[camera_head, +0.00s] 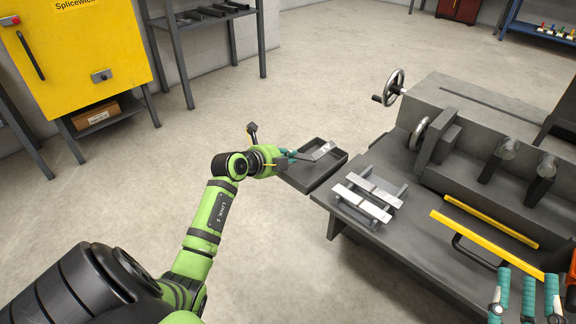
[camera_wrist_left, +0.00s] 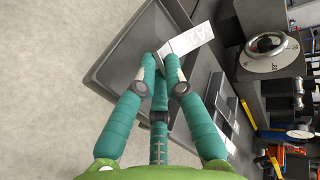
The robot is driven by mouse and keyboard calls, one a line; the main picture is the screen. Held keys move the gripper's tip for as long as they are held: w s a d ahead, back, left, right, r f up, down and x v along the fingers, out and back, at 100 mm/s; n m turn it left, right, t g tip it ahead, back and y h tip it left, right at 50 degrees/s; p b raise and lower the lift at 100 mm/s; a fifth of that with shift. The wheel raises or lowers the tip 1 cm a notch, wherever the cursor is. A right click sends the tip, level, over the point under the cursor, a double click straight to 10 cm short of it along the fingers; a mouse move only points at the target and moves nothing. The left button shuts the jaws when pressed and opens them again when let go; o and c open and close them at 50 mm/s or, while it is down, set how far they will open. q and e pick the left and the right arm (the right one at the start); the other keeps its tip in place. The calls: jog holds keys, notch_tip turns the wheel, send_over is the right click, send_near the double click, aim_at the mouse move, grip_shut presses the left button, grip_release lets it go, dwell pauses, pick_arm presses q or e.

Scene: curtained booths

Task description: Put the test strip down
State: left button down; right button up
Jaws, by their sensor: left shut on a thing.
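My left gripper (camera_head: 289,158), with teal fingers, is shut on a flat, silvery test strip (camera_head: 323,149). In the left wrist view the fingers (camera_wrist_left: 162,72) close on the lower end of the strip (camera_wrist_left: 190,38), and its free end sticks out beyond them. The strip is over a shallow dark grey tray (camera_head: 342,164); whether it touches the tray is hard to tell. The tray's rim also shows in the left wrist view (camera_wrist_left: 112,52). My right gripper (camera_head: 526,296) is at the lower right edge, its teal fingers spread apart with nothing seen between them.
Two similar silvery strips (camera_head: 361,202) lie across a small rack on the grey bench. A machine with handwheels (camera_head: 393,87) stands behind it. Yellow bars (camera_head: 484,222) lie to the right. A yellow cabinet (camera_head: 80,55) is at the far left. The floor between is clear.

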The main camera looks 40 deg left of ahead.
pick_arm(q)
notch_tip(320, 180, down, 2)
jog(key=shift+f+b, duration=0.25)
jog(key=shift+b, duration=0.25)
pick_arm(e)
jog(key=s+r+n+t+y, duration=0.2)
jog(key=s+r+t+y, duration=0.1)
jog(key=s+r+y, duration=0.1)
notch_tip(320, 180, up, 2)
jog(key=shift+s+a+r, duration=0.1)
jog(key=shift+s+a, duration=0.2)
jog(key=shift+s, duration=0.55)
pick_arm(q)
jog(key=shift+f, duration=0.15)
jog(key=c, duration=1.6)
grip_release()
